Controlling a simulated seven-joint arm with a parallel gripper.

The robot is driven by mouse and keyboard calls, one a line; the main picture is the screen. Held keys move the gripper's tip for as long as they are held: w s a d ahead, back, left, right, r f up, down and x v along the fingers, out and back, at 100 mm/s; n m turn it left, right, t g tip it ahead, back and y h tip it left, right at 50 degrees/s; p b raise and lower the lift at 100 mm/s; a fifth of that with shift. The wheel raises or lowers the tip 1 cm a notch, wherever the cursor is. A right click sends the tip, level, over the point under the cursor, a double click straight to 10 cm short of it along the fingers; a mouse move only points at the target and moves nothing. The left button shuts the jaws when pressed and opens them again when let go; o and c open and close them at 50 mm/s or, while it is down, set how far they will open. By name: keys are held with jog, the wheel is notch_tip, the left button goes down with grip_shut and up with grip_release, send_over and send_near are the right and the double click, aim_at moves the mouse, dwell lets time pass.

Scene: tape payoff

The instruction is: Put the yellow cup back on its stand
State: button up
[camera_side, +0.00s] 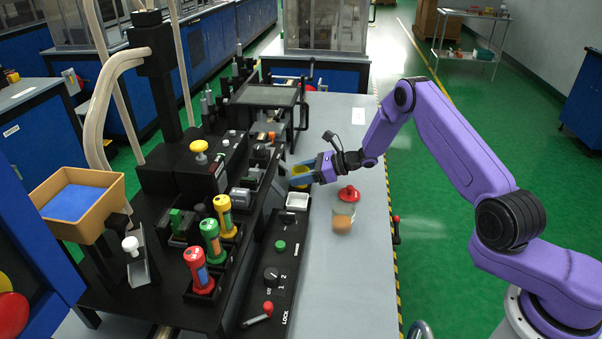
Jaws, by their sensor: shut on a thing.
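The yellow cup (299,184) is small in the side view, at the right edge of the black machine. My gripper (301,174) reaches in from the right and is shut on the cup. The blue-grey fingers hide part of the cup. I cannot tell whether the cup is lifted or touching what lies below it. I cannot pick out its stand with certainty; dark machine parts lie just left of the gripper.
A clear jar with a red lid (347,194) stands on the grey table (350,285) just below my gripper. Red, green and yellow cylinders (210,240) stand left. The front of the table is clear.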

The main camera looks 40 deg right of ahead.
jog(key=shift+f, duration=0.4)
jog(key=o, duration=0.7)
jog(key=shift+o, duration=0.2)
jog(key=shift+v, duration=5.5)
jog(key=shift+f, duration=0.1)
